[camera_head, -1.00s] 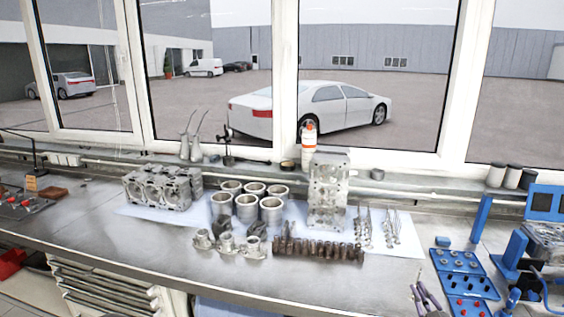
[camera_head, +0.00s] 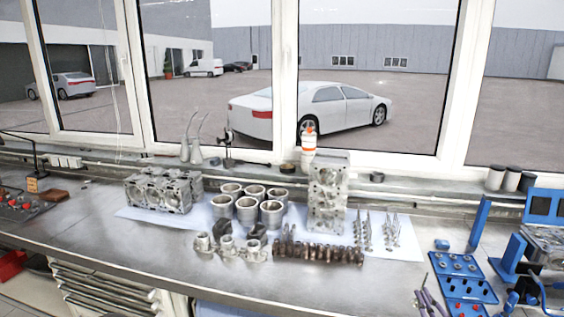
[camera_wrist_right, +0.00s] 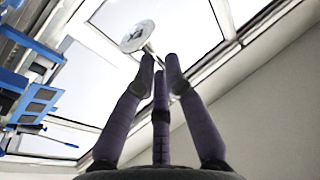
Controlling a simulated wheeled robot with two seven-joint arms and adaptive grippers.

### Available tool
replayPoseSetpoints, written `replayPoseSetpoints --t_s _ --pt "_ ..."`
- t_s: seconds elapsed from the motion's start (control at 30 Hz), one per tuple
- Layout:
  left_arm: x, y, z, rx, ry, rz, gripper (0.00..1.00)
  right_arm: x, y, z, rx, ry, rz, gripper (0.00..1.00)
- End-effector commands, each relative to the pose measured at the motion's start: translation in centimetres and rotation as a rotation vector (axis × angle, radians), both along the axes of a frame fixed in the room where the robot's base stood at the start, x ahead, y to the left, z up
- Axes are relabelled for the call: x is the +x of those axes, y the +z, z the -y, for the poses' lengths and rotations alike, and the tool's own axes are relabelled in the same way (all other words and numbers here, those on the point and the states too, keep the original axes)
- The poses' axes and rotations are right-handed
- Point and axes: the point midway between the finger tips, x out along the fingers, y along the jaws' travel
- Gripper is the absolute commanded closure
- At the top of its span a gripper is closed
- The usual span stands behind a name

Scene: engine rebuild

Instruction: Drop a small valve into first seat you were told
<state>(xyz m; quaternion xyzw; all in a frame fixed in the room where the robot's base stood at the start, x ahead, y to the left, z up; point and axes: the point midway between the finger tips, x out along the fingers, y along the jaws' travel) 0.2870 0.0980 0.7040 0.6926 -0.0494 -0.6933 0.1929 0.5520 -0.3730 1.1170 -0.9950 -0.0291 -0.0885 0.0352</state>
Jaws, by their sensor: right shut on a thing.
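My right gripper (camera_head: 430,299) is at the bottom right edge of the head view, left of the blue tray. In the right wrist view its dark purple fingers (camera_wrist_right: 162,78) are shut on a small valve (camera_wrist_right: 137,36). The valve's round disc head points away from the fingers, and its thin stem runs between the fingertips. The valve cannot be made out in the head view. A metal cylinder head (camera_head: 545,238) sits in a blue stand (camera_head: 509,255) at the far right, partly cut off; its seats cannot be made out. My left gripper is out of view.
A blue tray (camera_head: 462,281) with holes and red parts lies beside the stand.

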Motion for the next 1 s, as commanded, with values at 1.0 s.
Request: replayPoseSetpoints --t_s 1.0 --pt "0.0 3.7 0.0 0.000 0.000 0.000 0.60 0.0 0.2 0.0 1.070 -0.001 -0.069 1.00"
